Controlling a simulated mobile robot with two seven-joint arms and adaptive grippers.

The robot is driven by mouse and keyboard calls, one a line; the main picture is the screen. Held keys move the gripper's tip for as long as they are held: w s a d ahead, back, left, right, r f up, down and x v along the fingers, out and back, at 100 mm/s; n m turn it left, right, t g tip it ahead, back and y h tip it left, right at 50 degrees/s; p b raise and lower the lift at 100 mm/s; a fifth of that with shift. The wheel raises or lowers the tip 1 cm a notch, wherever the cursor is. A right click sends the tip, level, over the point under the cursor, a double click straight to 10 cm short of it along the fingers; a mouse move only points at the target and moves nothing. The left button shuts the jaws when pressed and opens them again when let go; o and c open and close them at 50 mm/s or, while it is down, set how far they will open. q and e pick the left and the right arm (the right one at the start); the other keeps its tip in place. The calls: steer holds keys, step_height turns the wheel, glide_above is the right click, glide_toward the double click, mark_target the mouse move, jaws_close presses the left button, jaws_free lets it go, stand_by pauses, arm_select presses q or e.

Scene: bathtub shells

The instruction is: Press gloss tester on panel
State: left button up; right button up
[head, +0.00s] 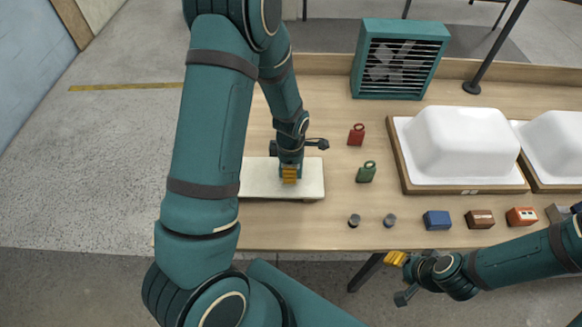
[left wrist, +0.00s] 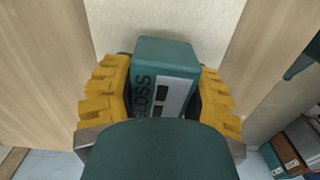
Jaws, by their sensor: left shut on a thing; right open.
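The teal gloss tester (left wrist: 166,75), with "GLOSS" lettering and a pale label, is between the yellow fingers of my left gripper (left wrist: 160,98). That gripper is shut on it. In the head view, my left gripper (head: 290,174) points down over the off-white panel (head: 262,188), which lies on the table's left end. The gripper hides the tester there. The panel also shows behind the tester in the left wrist view (left wrist: 190,22). I cannot tell whether the tester touches the panel. My right gripper (head: 401,276) is open and empty, off the table's front edge.
A red weight (head: 356,135) and a green weight (head: 366,172) stand right of the panel. Two small grey cylinders, a blue box (head: 437,220), a brown box (head: 480,219) and a red box (head: 522,217) line the front. White tub shells (head: 462,145) and a teal fan unit (head: 400,60) stand behind.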

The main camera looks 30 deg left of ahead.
arm_select(q)
steer(key=shift+f+b, duration=0.5)
steer(key=shift+f, duration=0.05)
stand_by(1.8)
steer(key=shift+r, duration=0.1)
steer(key=shift+r+p, duration=2.85)
steer(key=shift+r, duration=0.6)
